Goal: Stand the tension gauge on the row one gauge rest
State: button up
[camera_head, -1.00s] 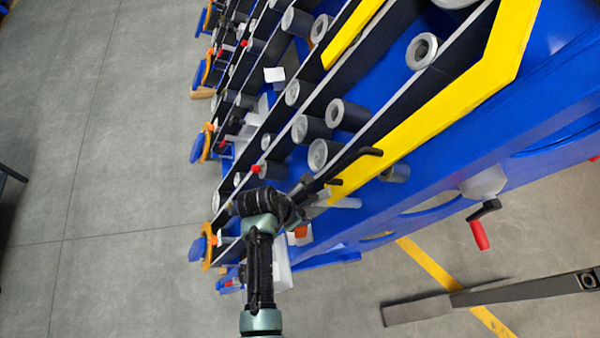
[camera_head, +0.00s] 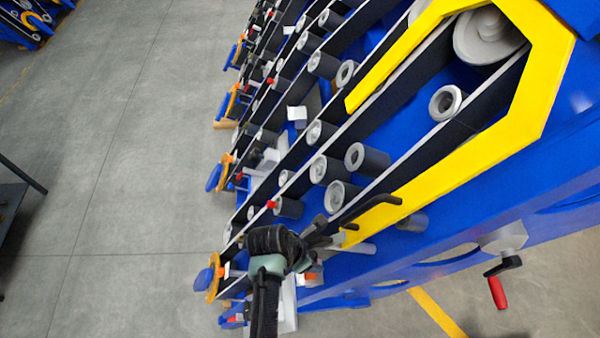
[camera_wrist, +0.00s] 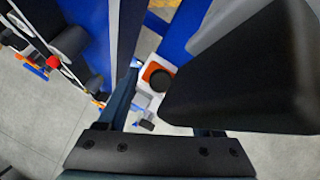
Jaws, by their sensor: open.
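My gripper (camera_head: 318,238) is open beside the near belt row of the blue harvester chassis, by the lower end of the yellow frame. In the wrist view its two dark fingers (camera_wrist: 150,88) stand apart with nothing gripped between them. Beyond them is a small white and orange piece with a round black part (camera_wrist: 160,78), which may be the tension gauge; I cannot tell for sure. An orange patch (camera_head: 313,271) shows just below the gripper in the head view, next to a pale block (camera_head: 287,312). I cannot make out the row one gauge rest with certainty.
Several grey rollers (camera_head: 340,196) and dark belt walls fill the rows up and right of my gripper. A yellow frame (camera_head: 440,165) edges the near row. A red-handled crank (camera_head: 497,290) sticks out at the right. Grey floor (camera_head: 110,190) is open at the left.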

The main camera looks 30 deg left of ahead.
jog(key=b+v, duration=0.1)
jog(key=v, duration=1)
jog(key=shift+r+b, duration=0.3)
jog(key=shift+s, duration=0.1)
